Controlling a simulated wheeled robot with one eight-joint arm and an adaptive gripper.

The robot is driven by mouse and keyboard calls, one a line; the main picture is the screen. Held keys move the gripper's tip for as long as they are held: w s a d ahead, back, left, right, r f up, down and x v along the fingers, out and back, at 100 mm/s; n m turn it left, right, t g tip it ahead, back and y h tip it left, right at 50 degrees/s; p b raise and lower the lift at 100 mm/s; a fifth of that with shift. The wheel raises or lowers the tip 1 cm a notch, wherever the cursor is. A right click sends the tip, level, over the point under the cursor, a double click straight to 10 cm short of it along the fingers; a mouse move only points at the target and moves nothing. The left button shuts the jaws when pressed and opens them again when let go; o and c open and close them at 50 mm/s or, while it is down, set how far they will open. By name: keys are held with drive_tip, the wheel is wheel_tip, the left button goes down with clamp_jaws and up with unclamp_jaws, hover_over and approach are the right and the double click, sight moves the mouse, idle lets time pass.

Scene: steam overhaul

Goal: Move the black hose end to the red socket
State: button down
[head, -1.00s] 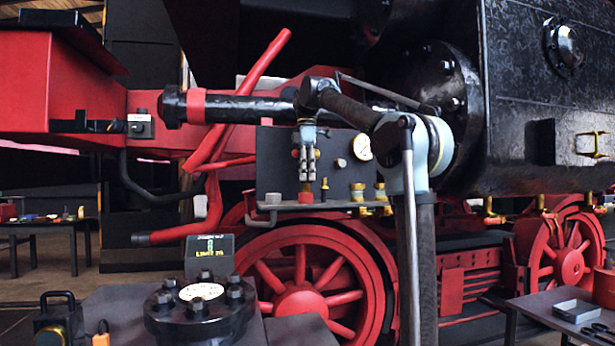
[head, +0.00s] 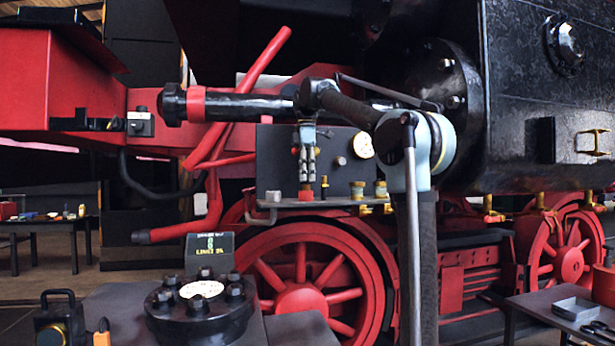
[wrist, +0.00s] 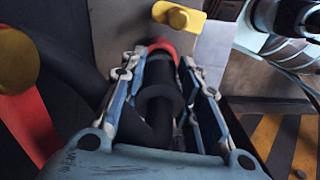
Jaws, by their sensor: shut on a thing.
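My gripper (head: 308,174) points down in front of the dark panel (head: 275,165), with its fingertips just above the red socket (head: 305,194) on the panel's ledge. In the wrist view my gripper (wrist: 162,72) is shut on the black hose end (wrist: 158,88), which lies between its two fingers. The hose bends away to the left. Red (wrist: 163,45) shows at the hose's far tip, and I cannot tell whether the hose touches the socket. In the head view the fingers hide most of the hose end.
A white gauge (head: 361,145) and brass fittings (head: 357,190) sit right of the socket. A yellow valve handle (wrist: 180,18) is beyond the fingertips. A red wheel (head: 305,285) is below the ledge. A black flange block (head: 200,315) stands in front.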

drive_tip(key=shift+f, duration=0.1)
idle(0.3)
drive_tip(key=shift+f, duration=0.55)
drive_tip(key=c, duration=1.1)
unclamp_jaws()
drive_tip(key=shift+w+r, duration=0.2)
drive_tip(key=shift+r, duration=5.7)
